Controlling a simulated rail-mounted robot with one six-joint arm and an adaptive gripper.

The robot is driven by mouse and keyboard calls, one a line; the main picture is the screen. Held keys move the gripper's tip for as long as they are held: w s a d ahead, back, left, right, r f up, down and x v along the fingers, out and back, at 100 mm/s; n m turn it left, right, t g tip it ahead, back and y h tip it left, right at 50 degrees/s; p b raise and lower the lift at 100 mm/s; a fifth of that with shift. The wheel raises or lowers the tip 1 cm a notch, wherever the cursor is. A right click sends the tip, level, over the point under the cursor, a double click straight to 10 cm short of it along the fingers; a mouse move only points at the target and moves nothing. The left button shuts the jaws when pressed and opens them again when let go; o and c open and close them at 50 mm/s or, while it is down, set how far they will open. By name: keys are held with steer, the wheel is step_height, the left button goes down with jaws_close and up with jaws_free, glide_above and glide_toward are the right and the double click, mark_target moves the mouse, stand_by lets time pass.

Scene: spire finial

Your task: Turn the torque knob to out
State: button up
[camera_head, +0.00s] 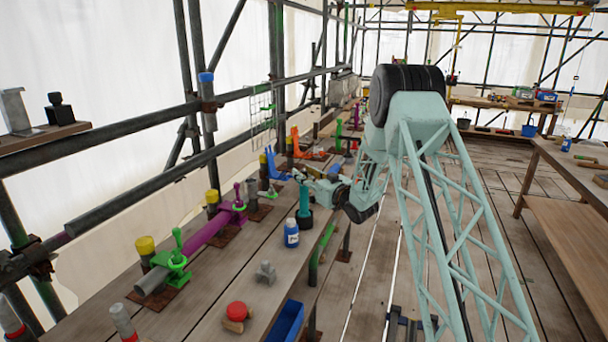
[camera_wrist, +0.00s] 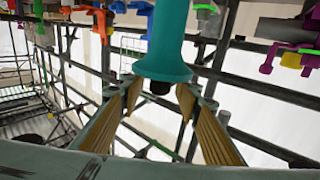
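A teal cylinder (camera_head: 304,200) stands upright in a dark round base on the bench in the head view. In the wrist view the teal cylinder (camera_wrist: 166,35) comes down from the top edge and ends in a wider flange with a small dark stub (camera_wrist: 160,87). I cannot tell for sure which part is the torque knob. My gripper (camera_head: 303,178) is close above the cylinder in the head view. In the wrist view my gripper (camera_wrist: 158,92) is open, its tan-padded fingers wide apart on either side of the stub. I cannot tell whether they touch the flange.
A blue bottle (camera_head: 291,234) stands beside the cylinder's base. A purple pipe (camera_head: 205,232) with green clamps (camera_head: 176,258) runs to the left. Scaffold bars (camera_head: 150,113) rise behind it.

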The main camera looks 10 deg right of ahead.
steer(key=shift+c, duration=0.9)
steer(key=c, duration=0.7)
